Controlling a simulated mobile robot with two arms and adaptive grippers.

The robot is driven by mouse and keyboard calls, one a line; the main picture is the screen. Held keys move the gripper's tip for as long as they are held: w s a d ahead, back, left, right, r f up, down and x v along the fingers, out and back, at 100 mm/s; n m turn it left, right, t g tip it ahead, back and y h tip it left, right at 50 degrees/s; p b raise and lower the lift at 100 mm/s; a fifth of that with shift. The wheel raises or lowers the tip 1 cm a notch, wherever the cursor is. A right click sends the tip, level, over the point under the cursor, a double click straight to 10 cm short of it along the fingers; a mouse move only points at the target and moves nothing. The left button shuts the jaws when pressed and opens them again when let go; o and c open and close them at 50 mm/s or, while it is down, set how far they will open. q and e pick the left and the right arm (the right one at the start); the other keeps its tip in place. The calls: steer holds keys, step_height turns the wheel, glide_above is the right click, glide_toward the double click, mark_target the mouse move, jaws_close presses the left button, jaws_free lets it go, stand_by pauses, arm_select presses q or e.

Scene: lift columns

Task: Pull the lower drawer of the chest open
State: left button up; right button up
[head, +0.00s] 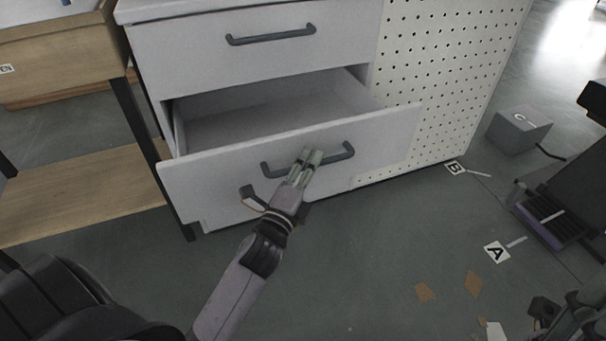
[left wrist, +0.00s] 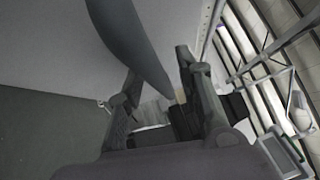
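The white chest's lower drawer (head: 230,190) stands well out from the chest, its empty inside partly showing. Its dark bar handle (head: 339,154) is on the drawer front. My left gripper (head: 308,158) is at the middle of this handle, its fingers close together around the bar. In the left wrist view the dark handle bar (left wrist: 130,38) runs between the two fingers of the left gripper (left wrist: 158,66). The upper drawer (head: 180,50) is closed. Part of my right gripper (head: 566,318) shows at the lower right corner, away from the chest; its fingers are unclear.
A wooden bench (head: 85,190) stands close to the chest's left. A perforated white panel (head: 440,70) adjoins the chest on the right. A grey box marked C (head: 518,130) and floor markers B (head: 454,168) and A (head: 497,252) lie to the right. Floor before the drawer is mostly clear.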

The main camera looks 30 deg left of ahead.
arm_select(q)
steer(key=s+f, duration=0.1)
steer(key=s, duration=1)
steer(key=shift+s+d+f, duration=0.3)
steer(key=shift+s+d, duration=0.05)
steer(key=shift+d, duration=0.1)
